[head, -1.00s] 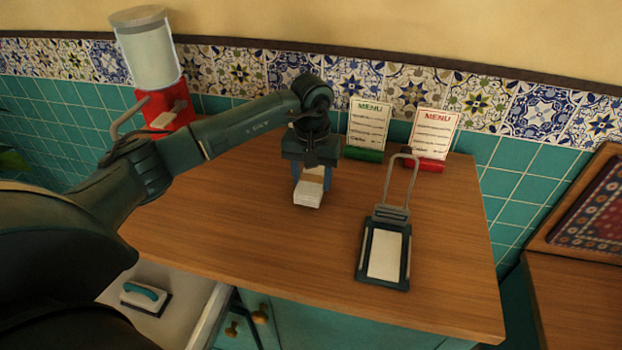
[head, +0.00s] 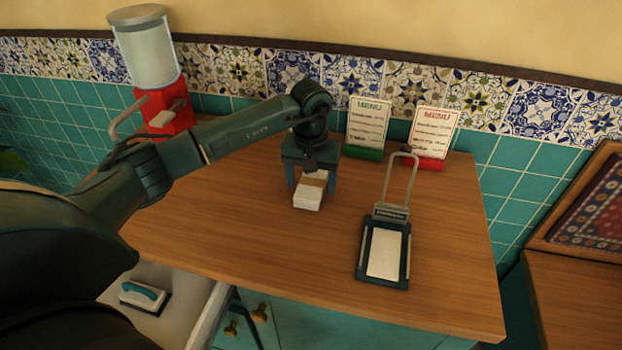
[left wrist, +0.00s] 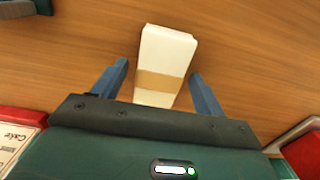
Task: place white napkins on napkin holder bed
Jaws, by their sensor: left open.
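A stack of white napkins (head: 308,195) with a brown band lies on the wooden counter. My left gripper (head: 308,187) is open above and around the back part of the stack. In the left wrist view, the napkins (left wrist: 166,52) lie between the blue fingers of the left gripper (left wrist: 161,86), with a gap on each side. The napkin holder (head: 370,256) is a dark tray with a raised grey wire arm (head: 400,186), standing to the right of the napkins. A pale surface (head: 384,253) shows in its bed. My right gripper is not in view.
Two menu stands, one green (head: 363,152) and one red (head: 429,163), stand at the back of the counter (head: 260,240). A red dispenser (head: 165,113) stands at the back left. Bare counter lies between napkins and holder.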

